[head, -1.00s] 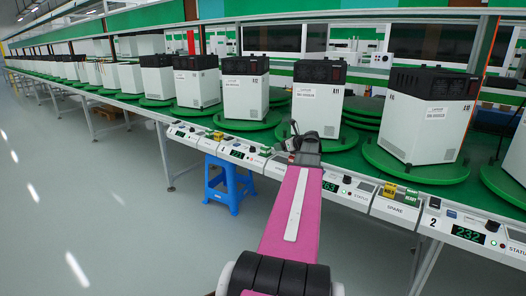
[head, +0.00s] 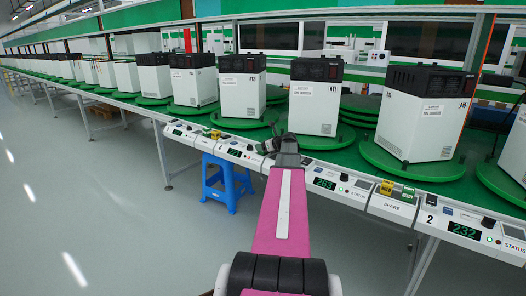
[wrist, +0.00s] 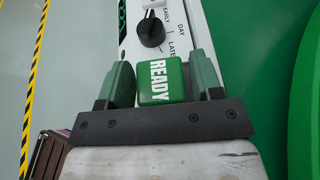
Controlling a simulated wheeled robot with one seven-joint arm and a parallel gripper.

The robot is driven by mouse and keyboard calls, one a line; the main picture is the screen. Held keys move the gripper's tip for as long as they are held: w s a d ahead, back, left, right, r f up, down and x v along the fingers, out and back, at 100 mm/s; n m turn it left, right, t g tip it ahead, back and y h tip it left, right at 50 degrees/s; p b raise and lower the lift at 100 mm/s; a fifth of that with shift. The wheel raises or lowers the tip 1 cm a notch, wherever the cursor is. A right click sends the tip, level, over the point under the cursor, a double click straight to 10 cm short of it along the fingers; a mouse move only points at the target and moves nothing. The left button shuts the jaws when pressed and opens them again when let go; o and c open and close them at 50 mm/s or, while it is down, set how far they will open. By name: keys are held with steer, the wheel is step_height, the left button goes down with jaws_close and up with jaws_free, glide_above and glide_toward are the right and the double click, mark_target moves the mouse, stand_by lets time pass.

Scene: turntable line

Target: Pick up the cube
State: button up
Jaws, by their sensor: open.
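A green cube marked READY (wrist: 163,82) sits on the white control panel in the wrist view, between the two green fingers of my gripper (wrist: 161,80). The jaws are open, with a finger close on each side of the cube; I cannot tell whether either touches it. In the head view my gripper (head: 277,146) is low over the panel strip at the table's front edge. The cube there is hard to make out beside the fingers.
A black knob (wrist: 150,32) stands just beyond the cube. Green turntables (head: 411,163) with white machines (head: 313,108) line the table behind. Yellow HOLD (head: 386,187) and green READY (head: 407,193) blocks sit on the panel at right. A blue stool (head: 228,183) stands below.

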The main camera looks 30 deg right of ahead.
steer(key=c, duration=0.7)
